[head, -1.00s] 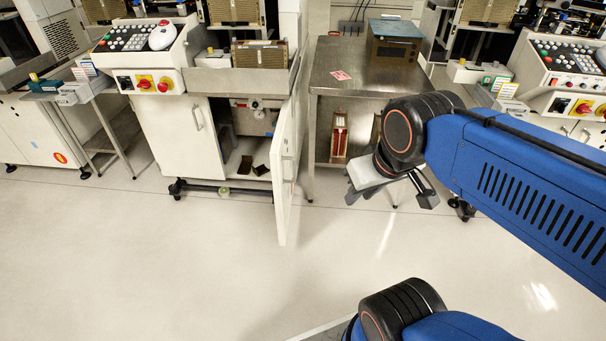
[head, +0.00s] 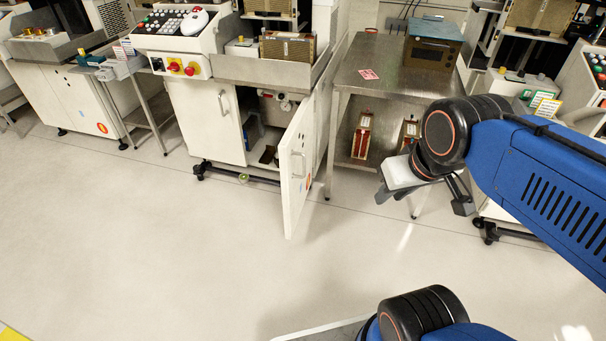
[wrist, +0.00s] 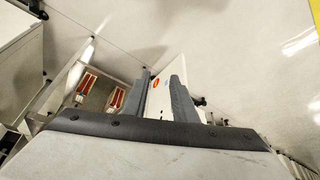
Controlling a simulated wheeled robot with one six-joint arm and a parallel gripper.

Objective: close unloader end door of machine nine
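The open end door (head: 296,172) is a white panel on the middle white machine (head: 206,115) in the head view. Dark items show inside the opening. I cannot read a machine number. My gripper (head: 410,188) is right of the door, apart from it, in front of the steel table. In the wrist view my gripper (wrist: 163,95) has its two grey fingers apart with nothing held. A white panel with a red-orange oval label (wrist: 156,83) shows beyond them.
A steel table (head: 385,85) right of the machine carries a brown-and-blue box (head: 432,50) on top and red-and-white items (head: 362,134) on its lower shelf. Another machine stands at the left with a small side table (head: 135,85). The floor (head: 200,250) before the door is clear.

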